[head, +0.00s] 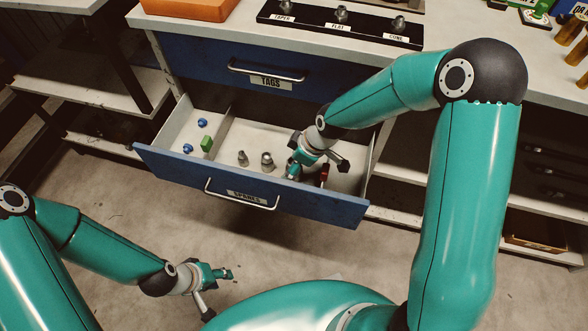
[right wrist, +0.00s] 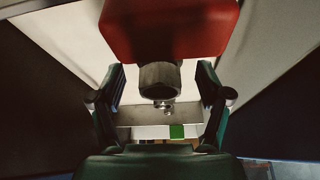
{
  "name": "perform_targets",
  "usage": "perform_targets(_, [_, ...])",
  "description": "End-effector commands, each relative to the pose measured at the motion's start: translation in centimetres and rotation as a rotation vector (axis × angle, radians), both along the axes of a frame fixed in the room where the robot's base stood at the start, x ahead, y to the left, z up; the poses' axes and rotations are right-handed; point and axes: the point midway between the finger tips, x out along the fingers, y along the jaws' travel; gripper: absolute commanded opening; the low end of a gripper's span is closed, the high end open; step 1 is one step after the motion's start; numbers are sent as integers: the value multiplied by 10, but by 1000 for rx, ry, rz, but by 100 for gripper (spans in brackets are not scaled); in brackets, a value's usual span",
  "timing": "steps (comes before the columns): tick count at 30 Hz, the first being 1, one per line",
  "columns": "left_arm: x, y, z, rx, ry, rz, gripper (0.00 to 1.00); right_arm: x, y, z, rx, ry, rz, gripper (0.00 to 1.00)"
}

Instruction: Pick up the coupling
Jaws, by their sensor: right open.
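Two grey metal fittings that look like couplings stand in the open drawer in the head view: a smaller one (head: 243,158) and a larger one (head: 267,161). My right gripper (head: 316,170) is low over the drawer, to the right of them, with its fingers apart. In the right wrist view a grey metal cylinder (right wrist: 160,80) shows between the open fingers, below a red block (right wrist: 168,30); I cannot tell whether the two are joined. A smaller metal piece (right wrist: 162,107) lies beyond. My left gripper (head: 216,289) is open and empty, low over the floor.
The drawer (head: 160,165), labelled SPARES, has a divider. Blue pieces (head: 202,122) and a green block (head: 207,143) lie on its left side. A red object (head: 325,172) is beside my right gripper. The closed TAGS drawer (head: 215,70) and the worktop are above.

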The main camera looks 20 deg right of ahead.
Motion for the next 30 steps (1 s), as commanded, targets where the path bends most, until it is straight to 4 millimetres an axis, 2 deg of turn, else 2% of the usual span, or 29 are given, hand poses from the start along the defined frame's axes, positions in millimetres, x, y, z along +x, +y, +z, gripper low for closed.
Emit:
perform_targets(1, [0,0,-3,0,0,0,40,1,2,-10,-1,4,1,76])
perform_targets(4, [0,0,-4,0,0,0,40,4,5,-18,0,2,1,76])
perform_targets(13, [0,0,-4,0,0,0,40,6,7,-21,0,0,1,76])
perform_targets(27, [0,0,-4,0,0,0,40,5,6,-21,0,0,0,0])
perform_targets(30, [0,0,-4,0,0,0,40,6,6,-20,-1,-1,0,0])
